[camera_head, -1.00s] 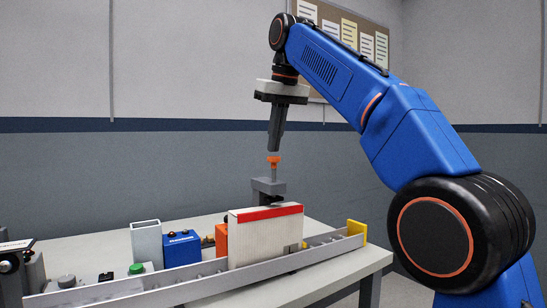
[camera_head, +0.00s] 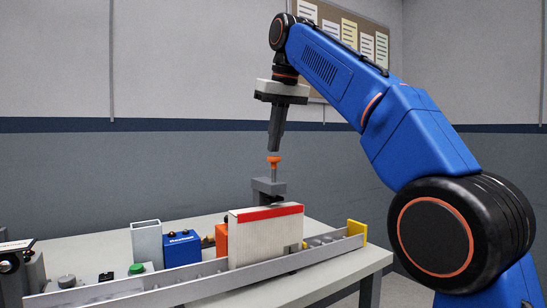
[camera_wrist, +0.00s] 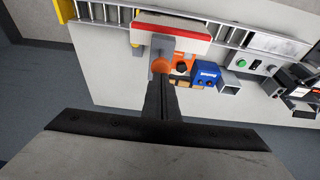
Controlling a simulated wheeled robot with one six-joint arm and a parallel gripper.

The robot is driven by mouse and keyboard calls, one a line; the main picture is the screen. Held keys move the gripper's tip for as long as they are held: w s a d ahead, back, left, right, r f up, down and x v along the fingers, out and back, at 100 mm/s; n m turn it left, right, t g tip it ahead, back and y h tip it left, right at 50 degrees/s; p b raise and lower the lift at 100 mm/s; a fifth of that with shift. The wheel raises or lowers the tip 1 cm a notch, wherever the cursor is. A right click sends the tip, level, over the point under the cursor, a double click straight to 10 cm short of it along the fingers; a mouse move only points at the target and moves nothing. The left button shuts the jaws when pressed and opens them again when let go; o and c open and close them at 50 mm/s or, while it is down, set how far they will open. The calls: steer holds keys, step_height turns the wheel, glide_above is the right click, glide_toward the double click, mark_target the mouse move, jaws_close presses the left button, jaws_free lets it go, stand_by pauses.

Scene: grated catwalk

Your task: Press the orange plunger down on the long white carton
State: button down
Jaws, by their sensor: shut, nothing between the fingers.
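The orange plunger (camera_head: 273,160) tops a thin rod on a grey stand (camera_head: 268,186) behind the long white carton. The white carton (camera_head: 265,240), with a red stripe along its top, stands upright on the rail conveyor. My gripper (camera_head: 275,148) is shut and empty, pointing down, its tips right above the plunger; I cannot tell if they touch. In the wrist view the plunger (camera_wrist: 161,66) shows just beyond my fingertips (camera_wrist: 161,80), partly hidden by them. The carton (camera_wrist: 172,28) lies beyond it.
The roller conveyor (camera_head: 190,286) runs along the table front, with a yellow end stop (camera_head: 357,230) at right. An orange block (camera_head: 221,240), a blue box (camera_head: 182,248), a grey open tube (camera_head: 147,244) and a green button (camera_head: 137,268) stand left of the carton.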

steer(key=shift+f, duration=1.35)
stand_by(0.5)
steer(key=shift+s, duration=0.1)
